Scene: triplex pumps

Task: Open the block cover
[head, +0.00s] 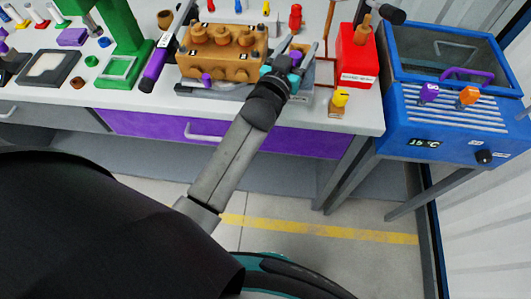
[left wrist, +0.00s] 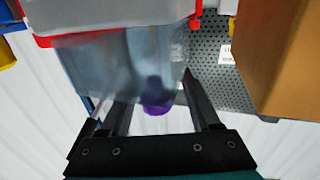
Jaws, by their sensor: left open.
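The tan-brown pump block (head: 222,60) stands on the bench, with round brown caps along its top. My left gripper (head: 288,58) is open just right of the block. In the left wrist view, a clear bluish panel (left wrist: 95,70) with a red edge fills the space ahead of my left gripper (left wrist: 155,98). A purple knob (left wrist: 157,108) shows between the open fingers; contact cannot be told. A brown block face (left wrist: 285,60) is at the right of that view. I cannot tell which part is the block cover. My right gripper is not in view.
A red box (head: 357,58) and a small yellow-topped part (head: 339,99) stand right of my left gripper. A blue tank (head: 440,115) is farther right. The bench front strip is mostly clear.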

